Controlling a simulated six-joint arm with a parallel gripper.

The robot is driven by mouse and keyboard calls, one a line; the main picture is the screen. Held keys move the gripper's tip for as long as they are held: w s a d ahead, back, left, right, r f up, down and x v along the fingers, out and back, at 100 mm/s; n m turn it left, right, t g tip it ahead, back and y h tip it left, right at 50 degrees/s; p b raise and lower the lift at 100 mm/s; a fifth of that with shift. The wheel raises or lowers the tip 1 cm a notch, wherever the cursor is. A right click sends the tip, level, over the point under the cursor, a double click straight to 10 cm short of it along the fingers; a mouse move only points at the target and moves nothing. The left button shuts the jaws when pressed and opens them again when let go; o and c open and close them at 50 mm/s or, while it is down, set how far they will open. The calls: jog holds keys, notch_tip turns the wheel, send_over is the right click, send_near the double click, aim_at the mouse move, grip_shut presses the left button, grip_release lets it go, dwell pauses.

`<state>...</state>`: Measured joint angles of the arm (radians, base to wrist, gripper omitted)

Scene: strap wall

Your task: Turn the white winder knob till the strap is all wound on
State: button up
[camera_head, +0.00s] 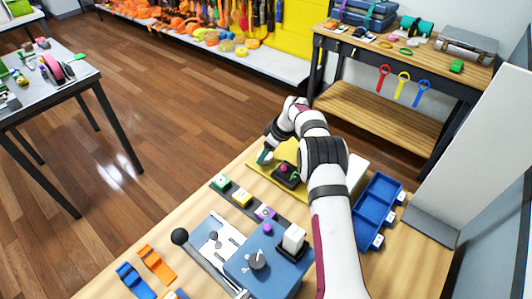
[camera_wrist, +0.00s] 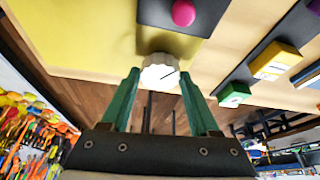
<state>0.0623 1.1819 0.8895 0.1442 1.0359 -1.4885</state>
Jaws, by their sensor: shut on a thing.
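The white winder knob (camera_wrist: 160,72), with a scalloped rim and a dark line on its face, sits at the edge of a yellow panel (camera_wrist: 80,35) in the wrist view. My gripper (camera_wrist: 160,76) has its green fingers on either side of the knob and is shut on it. In the head view my gripper (camera_head: 264,158) is at the left edge of the yellow panel (camera_head: 258,170), and the knob cannot be made out there. I cannot make out the strap in either view.
A dark block with a pink button (camera_head: 283,169) stands close beside my gripper. A row of coloured switches (camera_head: 242,198), a blue box with a grey dial (camera_head: 257,260), a black-knobbed lever (camera_head: 180,237) and a blue tray (camera_head: 378,207) share the bench. Floor lies open beyond its edge.

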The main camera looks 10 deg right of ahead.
jog(key=shift+n+g+y, duration=0.4)
jog(key=shift+n+g, duration=0.3)
jog(key=shift+n, duration=1.2)
jog(key=o, duration=1.4)
jog(key=shift+d+r, duration=0.1)
jog(key=shift+v, duration=7.75)
jog(key=shift+w, duration=0.1)
